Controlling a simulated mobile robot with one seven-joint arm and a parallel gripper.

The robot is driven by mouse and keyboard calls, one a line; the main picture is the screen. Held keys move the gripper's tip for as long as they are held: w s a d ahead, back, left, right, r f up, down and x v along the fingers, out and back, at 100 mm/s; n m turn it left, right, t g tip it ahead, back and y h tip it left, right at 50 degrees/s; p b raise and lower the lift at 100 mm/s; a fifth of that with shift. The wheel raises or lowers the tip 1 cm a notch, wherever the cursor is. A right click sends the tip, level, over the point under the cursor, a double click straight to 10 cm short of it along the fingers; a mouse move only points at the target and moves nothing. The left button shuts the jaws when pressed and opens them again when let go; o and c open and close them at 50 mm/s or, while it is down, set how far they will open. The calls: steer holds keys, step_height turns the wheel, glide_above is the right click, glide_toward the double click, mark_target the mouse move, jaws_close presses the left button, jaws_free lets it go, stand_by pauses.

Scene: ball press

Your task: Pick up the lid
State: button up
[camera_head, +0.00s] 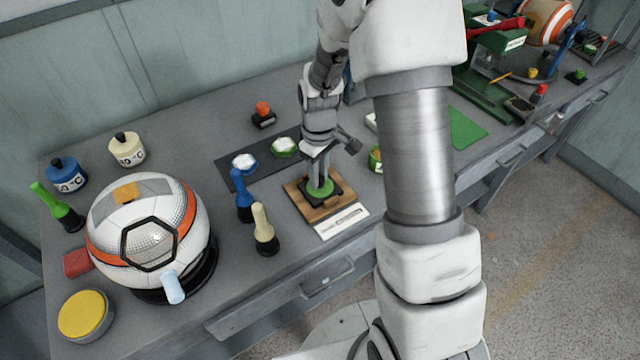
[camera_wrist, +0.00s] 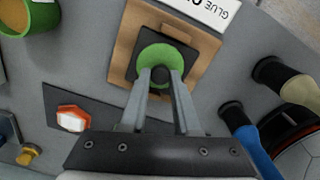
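The lid (camera_head: 325,192) is a green disc with a black knob. It lies on a black square pad on a wooden board (camera_head: 343,213) with a white label. It also shows in the wrist view (camera_wrist: 158,52), where the label partly reads "GLUE". My gripper (camera_wrist: 160,75) points down over the lid. Its two grey fingertips stand on either side of the black knob, close to it. I cannot tell whether they touch or clamp it. The lid appears flat on the pad. In the head view my gripper (camera_head: 319,178) partly hides the lid and knob.
An open green pot (camera_head: 376,160) stands right of the board. Blue (camera_head: 243,198) and cream-handled (camera_head: 263,230) tools stand to its left. A dark mat (camera_head: 230,178) with hexagon pieces lies behind. A large ball (camera_head: 160,205) and lidded jars are at the left.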

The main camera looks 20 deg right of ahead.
jaws_close()
